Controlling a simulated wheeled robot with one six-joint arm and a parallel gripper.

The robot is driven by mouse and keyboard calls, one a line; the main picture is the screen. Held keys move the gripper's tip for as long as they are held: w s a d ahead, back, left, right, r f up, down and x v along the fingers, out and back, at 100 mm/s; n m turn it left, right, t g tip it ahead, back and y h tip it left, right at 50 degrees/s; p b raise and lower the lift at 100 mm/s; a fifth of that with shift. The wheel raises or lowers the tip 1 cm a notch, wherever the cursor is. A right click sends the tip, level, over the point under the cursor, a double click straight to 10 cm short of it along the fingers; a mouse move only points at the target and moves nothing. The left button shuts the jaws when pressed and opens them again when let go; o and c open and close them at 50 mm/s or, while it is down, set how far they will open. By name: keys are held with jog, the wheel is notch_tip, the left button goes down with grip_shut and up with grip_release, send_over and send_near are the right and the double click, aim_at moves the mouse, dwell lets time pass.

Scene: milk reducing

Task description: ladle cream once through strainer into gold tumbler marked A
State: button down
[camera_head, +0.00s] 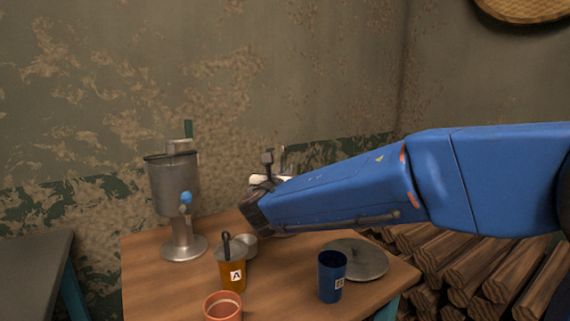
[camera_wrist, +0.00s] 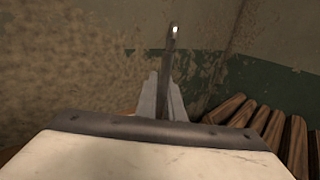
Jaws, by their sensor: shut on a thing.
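The gold tumbler marked A (camera_head: 234,277) stands upright on the table. A grey metal strainer (camera_head: 222,255) with a dark upright handle appears to rest at its mouth. My gripper (camera_head: 268,172) is beyond the tumbler, mostly hidden behind my blue arm. In the wrist view, my gripper (camera_wrist: 158,98) is shut on a thin grey upright handle (camera_wrist: 172,60), seemingly the ladle's. The ladle's bowl is hidden, so I cannot tell whether it holds cream.
A metal separator (camera_head: 174,185) with a blue knob stands at left. A blue cup (camera_head: 331,280) stands right of the tumbler, before a grey round lid (camera_head: 360,264). An orange cup (camera_head: 222,307) is at the front. Firewood (camera_head: 470,265) lies right of the table (camera_head: 150,290).

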jog(key=shift+f, duration=2.95)
jog(key=shift+r, duration=4.05)
jog(key=shift+a, duration=0.1)
jog(key=shift+w+a+r+n, duration=0.15)
jog(key=shift+a+n, duration=0.3)
jog(key=shift+n, duration=0.25)
jog(key=shift+s+a+r+n, duration=0.1)
jog(key=shift+a+n, duration=0.3)
jog(key=shift+n, duration=0.3)
